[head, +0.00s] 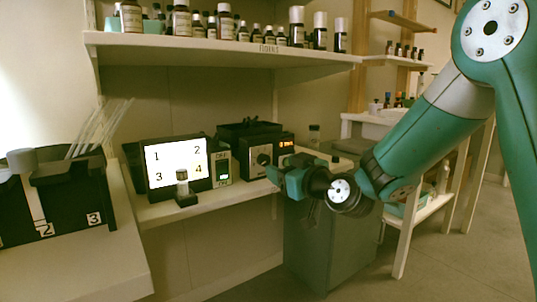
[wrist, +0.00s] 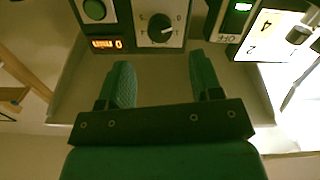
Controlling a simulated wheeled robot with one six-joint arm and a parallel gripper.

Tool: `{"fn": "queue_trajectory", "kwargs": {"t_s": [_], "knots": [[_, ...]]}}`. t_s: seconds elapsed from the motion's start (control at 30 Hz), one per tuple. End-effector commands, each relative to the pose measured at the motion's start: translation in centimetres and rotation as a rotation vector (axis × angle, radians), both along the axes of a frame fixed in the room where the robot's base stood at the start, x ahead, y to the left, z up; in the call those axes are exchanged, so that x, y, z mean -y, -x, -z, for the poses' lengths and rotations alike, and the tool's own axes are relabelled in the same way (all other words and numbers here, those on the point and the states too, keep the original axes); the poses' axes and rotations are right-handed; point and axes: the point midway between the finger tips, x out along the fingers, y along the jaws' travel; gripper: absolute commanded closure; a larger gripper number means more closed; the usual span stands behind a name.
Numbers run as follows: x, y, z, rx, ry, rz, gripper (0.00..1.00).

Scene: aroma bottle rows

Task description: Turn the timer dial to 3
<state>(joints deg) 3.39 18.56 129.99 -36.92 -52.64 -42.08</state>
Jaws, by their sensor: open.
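The timer box (head: 252,162) stands on the lower shelf, with a dial (head: 264,159) on its front and a lit orange display (head: 287,143). In the wrist view the black dial (wrist: 160,28) sits on a pale plate with small marks around it. Which mark it points at is too small to tell. The display (wrist: 107,43) appears to end in 0. My gripper (head: 273,175) is in front of the timer box. In the wrist view my gripper (wrist: 161,70) is open and empty, its green fingers apart, short of the dial and roughly centred on it.
A green button (wrist: 95,10) sits above the display in the wrist view. An upper shelf (head: 200,42) with bottles hangs above.

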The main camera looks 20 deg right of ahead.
Motion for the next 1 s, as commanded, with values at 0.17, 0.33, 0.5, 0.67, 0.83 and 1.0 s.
{"fn": "queue_trajectory", "kwargs": {"t_s": [0.17,0.33,0.5,0.67,0.83,1.0], "knots": [[-1.3,-3.5,0.0,0.001,0.001,-0.003,0.41],[-1.8,-5.4,0.0,0.001,0.001,-0.001,0.41],[-2.0,-6.2,0.1,-0.001,0.0,-0.001,0.41],[-2.0,-6.2,0.1,-0.001,-0.001,0.0,0.41],[-2.0,-6.2,0.0,-0.001,0.0,0.0,0.64],[-2.0,-6.2,0.0,-0.001,0.0,0.0,0.9]]}}
